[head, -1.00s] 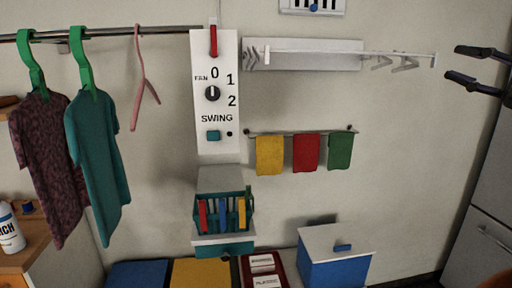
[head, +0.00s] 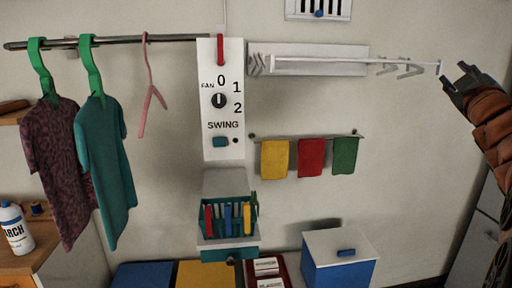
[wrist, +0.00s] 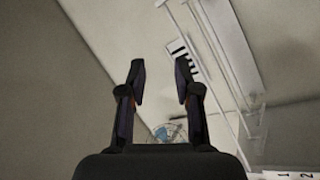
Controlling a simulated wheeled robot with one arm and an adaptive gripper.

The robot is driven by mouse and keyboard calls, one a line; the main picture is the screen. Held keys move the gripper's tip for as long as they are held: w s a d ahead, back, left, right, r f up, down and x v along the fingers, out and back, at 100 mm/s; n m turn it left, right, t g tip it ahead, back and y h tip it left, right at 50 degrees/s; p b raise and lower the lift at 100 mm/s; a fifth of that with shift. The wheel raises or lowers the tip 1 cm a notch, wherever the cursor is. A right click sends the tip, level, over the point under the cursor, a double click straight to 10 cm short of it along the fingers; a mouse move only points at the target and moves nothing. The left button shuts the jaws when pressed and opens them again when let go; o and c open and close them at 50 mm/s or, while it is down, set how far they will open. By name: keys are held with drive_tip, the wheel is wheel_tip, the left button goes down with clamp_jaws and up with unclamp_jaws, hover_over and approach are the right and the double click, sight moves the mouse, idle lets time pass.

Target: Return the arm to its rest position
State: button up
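My gripper (head: 460,78) is at the upper right of the head view, near the right end of the white wall rack (head: 320,60). It points up and to the left, and my arm comes in from the right edge. In the wrist view my gripper (wrist: 160,82) has its two dark fingers spread apart with nothing between them. The white rack (wrist: 228,45) shows there to the right of the fingers. From these frames I cannot tell whether the gripper touches the rack's tip.
Two shirts (head: 100,160) and a pink hanger (head: 150,90) hang from a rail at left. A fan panel (head: 221,120), a teal peg basket (head: 228,218) and three cloths (head: 311,158) are on the wall. A blue box (head: 340,275) stands below. The wall at right is bare.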

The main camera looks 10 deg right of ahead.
drive_tip(key=a+f+m+g+y+p, duration=0.1)
drive_tip(key=a+f+m+g+y, duration=0.3)
drive_tip(key=f, duration=1)
drive_tip(key=a+f+m+g+p, duration=0.1)
drive_tip(key=a+f+m+g, duration=0.2)
drive_tip(key=a+f+g, duration=0.8)
drive_tip(key=s+a+f+n+y, duration=0.1)
drive_tip(key=s+a+f+y, duration=0.3)
drive_tip(key=s+a+f, duration=0.9)
drive_tip(key=s+a+f+g+y, duration=0.1)
drive_tip(key=s+a+f+g, duration=0.1)
drive_tip(key=s+a+g, duration=0.1)
drive_tip(key=s+a+f+n+g, duration=0.1)
drive_tip(key=s+a+f+g, duration=0.1)
drive_tip(key=s, duration=0.6)
drive_tip(key=a+f, duration=0.1)
drive_tip(key=a, duration=0.1)
drive_tip(key=shift+s+a+f+g+y+p, duration=0.25)
drive_tip(key=shift+s+a+g+y+p, duration=0.05)
drive_tip(key=shift+a+g+y+p, duration=0.1)
